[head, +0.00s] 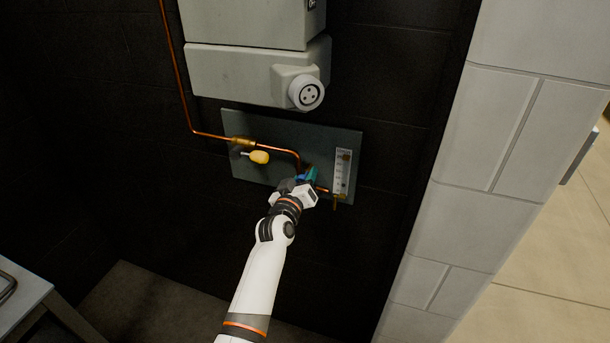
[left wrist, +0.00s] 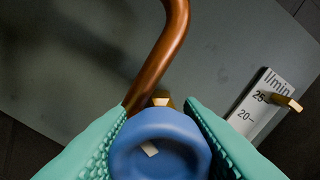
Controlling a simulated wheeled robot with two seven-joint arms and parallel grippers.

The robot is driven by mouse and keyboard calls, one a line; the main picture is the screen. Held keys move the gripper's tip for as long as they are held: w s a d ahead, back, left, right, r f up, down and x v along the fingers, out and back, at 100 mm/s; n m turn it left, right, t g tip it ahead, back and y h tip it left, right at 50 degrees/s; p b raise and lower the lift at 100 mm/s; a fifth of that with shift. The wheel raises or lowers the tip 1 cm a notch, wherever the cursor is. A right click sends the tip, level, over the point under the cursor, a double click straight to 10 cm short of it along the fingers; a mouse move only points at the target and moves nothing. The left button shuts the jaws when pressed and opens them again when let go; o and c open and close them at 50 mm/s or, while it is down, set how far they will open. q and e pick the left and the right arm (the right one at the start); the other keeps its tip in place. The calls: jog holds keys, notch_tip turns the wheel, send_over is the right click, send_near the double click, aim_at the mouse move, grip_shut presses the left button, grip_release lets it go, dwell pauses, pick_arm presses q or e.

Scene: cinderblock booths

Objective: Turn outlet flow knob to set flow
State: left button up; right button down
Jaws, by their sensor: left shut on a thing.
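The outlet flow knob is a round blue knob (left wrist: 165,140) with a small white mark on its face, seen close up in the left wrist view. The teal fingers of my left gripper (head: 306,177) sit on both sides of the knob and are shut on it. In the head view, the gripper mostly hides the knob. A flow gauge (head: 342,172) with an l/min scale stands just right of the gripper; in the left wrist view its scale (left wrist: 252,112) shows 25 and 20, and the lower part is cut off. My right gripper is not in view.
The parts are on a grey-green panel (head: 280,130) on a dark block wall. A copper pipe (head: 176,75) runs down to a brass valve with a yellow handle (head: 259,157). A grey box with a round socket (head: 306,92) is above. A pale block wall (head: 470,190) stands right.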

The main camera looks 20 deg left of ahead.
pick_arm(q)
jog(key=shift+n, duration=1.8)
jog(key=o, duration=1)
jog(key=shift+p, duration=0.35)
jog(key=shift+s, duration=0.35)
jog(key=s+p, duration=0.5)
jog(key=s, duration=0.6)
jog(key=shift+s+a, duration=0.15)
jog(key=shift+a, duration=0.05)
